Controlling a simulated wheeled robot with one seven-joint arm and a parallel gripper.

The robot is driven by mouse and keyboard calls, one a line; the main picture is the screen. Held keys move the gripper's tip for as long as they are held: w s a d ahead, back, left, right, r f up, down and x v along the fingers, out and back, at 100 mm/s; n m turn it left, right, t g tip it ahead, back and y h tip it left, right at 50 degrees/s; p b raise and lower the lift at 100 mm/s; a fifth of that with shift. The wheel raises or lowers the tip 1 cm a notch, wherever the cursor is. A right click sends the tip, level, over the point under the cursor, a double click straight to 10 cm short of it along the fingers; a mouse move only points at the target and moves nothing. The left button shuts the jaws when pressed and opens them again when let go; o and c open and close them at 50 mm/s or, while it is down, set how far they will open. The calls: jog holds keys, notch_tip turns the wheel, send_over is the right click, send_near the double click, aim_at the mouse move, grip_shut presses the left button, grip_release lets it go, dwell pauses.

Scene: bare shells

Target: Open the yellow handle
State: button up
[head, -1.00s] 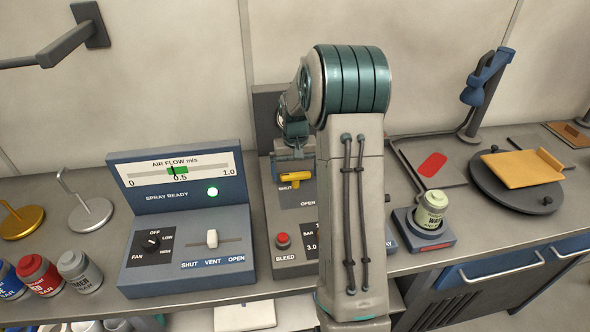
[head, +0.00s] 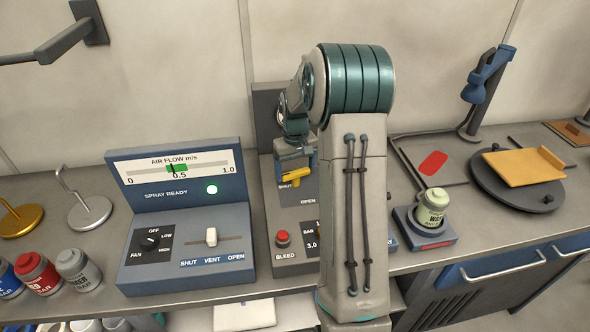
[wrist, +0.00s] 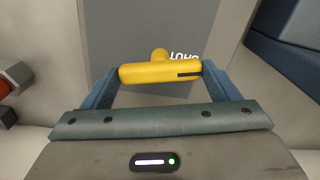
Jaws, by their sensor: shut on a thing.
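The yellow handle (head: 296,179) is on the grey panel in the middle of the bench, near the SHUT label and above the OPEN label. In the head view it slants, its left end lower. My gripper (head: 295,166) is at the handle, partly hidden by my arm. In the wrist view the yellow handle (wrist: 150,74) lies across between the two blue fingers of my gripper (wrist: 160,80), which are shut on its ends. The SHUT label shows just behind it.
A blue air flow console (head: 185,215) with a dial and slider stands left of the panel. A red BLEED button (head: 282,237) sits below the handle. A pale green jar (head: 432,208) stands right of my arm, on a blue base (head: 411,228).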

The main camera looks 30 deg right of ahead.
aim_at(296, 171)
jog(key=n, duration=0.3)
jog(key=shift+n+b, duration=0.3)
jog(key=shift+n, duration=0.1)
jog(key=n, duration=0.3)
jog(key=shift+n, duration=0.3)
jog(key=n, duration=0.4)
jog(key=shift+r, duration=0.1)
jog(key=shift+n+p, duration=0.35)
jog(key=shift+n, duration=1.55)
jog(key=o, duration=0.9)
notch_tip(296, 171, up, 14)
jog(key=b, duration=0.1)
